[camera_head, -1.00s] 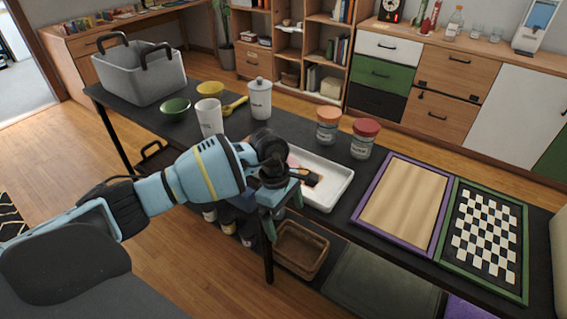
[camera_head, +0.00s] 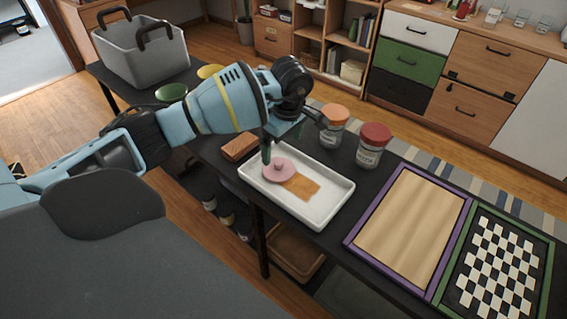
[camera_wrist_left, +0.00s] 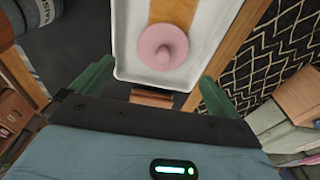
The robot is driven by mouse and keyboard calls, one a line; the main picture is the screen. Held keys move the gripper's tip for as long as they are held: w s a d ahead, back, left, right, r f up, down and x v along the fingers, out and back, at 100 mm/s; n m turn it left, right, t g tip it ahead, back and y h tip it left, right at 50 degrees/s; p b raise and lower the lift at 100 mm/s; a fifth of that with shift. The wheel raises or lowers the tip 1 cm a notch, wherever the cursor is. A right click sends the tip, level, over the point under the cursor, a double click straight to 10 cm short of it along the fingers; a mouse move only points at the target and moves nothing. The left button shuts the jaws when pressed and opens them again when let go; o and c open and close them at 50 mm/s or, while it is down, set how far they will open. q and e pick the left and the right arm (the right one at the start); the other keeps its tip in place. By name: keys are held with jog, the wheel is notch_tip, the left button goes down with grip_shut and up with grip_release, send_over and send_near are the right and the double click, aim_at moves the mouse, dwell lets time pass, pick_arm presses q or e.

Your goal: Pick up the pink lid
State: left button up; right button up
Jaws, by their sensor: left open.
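The pink lid (camera_head: 278,172), round with a raised knob, lies in the white tray (camera_head: 322,218), beside and partly over a flat orange-brown patch (camera_head: 304,188). In the left wrist view the lid (camera_wrist_left: 164,46) appears knob-up in the tray (camera_wrist_left: 138,74), ahead of and between the lines of the fingers. My left gripper (camera_head: 288,138) is above the tray's back left side, with one green finger close to the lid. In the wrist view its two fingers (camera_wrist_left: 155,85) are wide apart with nothing between them. My right gripper is not in view.
Jars with an orange lid (camera_head: 333,122) and a red lid (camera_head: 373,143) stand behind the tray. A brown block (camera_head: 239,147) lies left of it. A purple-framed board (camera_head: 351,240) and a checkered board (camera_head: 497,265) lie to the right. A grey basket (camera_head: 145,60) stands far left.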

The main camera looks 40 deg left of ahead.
aim_at(278, 162)
pick_arm(q)
jog(key=shift+s+f, duration=0.15)
jog(key=shift+s, duration=0.1)
jog(key=shift+f, duration=0.4)
jog(key=shift+w+a+f, duration=0.1)
jog(key=shift+a+f, duration=0.05)
jog(key=shift+f, duration=0.6)
jog(key=shift+a+f, duration=0.25)
jog(key=shift+f, duration=1.05)
jog(key=shift+a+f, duration=0.2)
jog(key=shift+f, duration=1.05)
jog(key=c, duration=0.9)
jog(key=shift+r, duration=0.1)
